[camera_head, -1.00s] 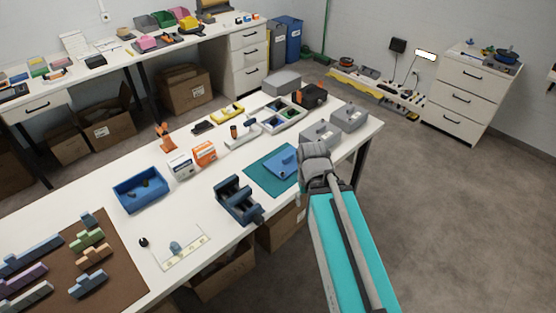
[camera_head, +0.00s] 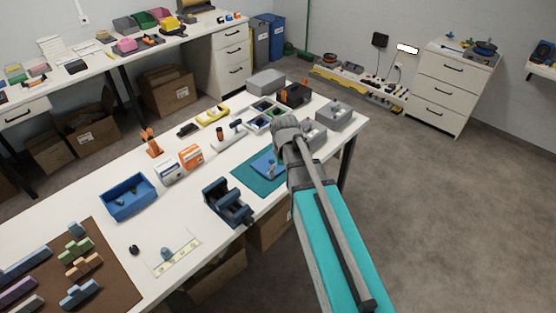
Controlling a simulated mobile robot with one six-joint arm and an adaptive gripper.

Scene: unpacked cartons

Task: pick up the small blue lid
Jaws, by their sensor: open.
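A flat blue piece with a small raised part, which looks like the small blue lid (camera_head: 266,164), lies on a teal mat (camera_head: 245,178) near the table's right front edge. My gripper (camera_head: 284,128) is at the end of my arm, above the right end of the table. In the picture it is just up and to the right of the blue piece, apart from it. It is open, seen from behind, with its fingertips mostly hidden. My arm covers the right part of the mat and may cover part of the blue piece.
A dark blue vise (camera_head: 228,203) stands left of the mat. Grey boxes (camera_head: 334,113) stand to the right, behind my gripper. Open floor (camera_head: 440,220) lies right of the table.

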